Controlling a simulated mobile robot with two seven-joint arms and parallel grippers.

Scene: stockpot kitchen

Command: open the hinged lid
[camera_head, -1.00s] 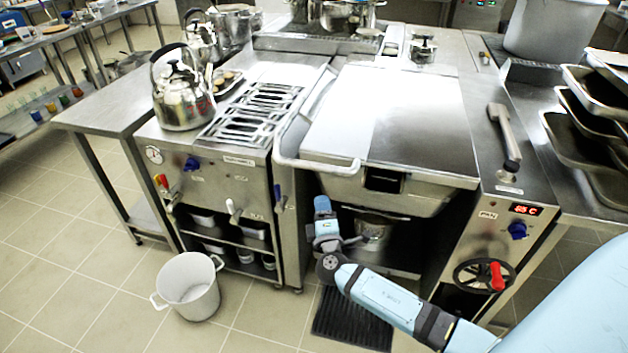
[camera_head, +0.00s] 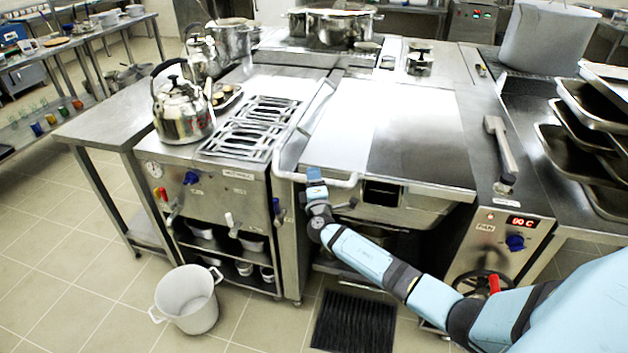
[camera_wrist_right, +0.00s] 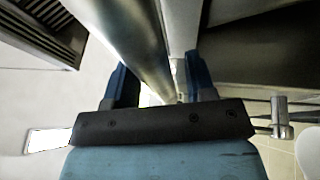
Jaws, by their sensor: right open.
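The hinged lid (camera_head: 410,120) is a wide flat steel cover, lying closed on the pan (camera_head: 400,205). Its tubular handle (camera_head: 288,174) runs along the left side and across the front left corner. My right gripper (camera_head: 316,174) is raised at the front stretch of this handle and hides part of it. In the right wrist view, my right gripper (camera_wrist_right: 160,84) has its blue fingers apart. A thick steel bar (camera_wrist_right: 138,40) runs between them, with no clear grip on it. My left gripper is out of view.
A kettle (camera_head: 182,108) stands left of the grates (camera_head: 252,127). A grey pot (camera_head: 188,300) is on the floor by a black floor grate (camera_head: 354,322). A control panel with a red display (camera_head: 522,221) and stacked trays (camera_head: 590,130) are on the right.

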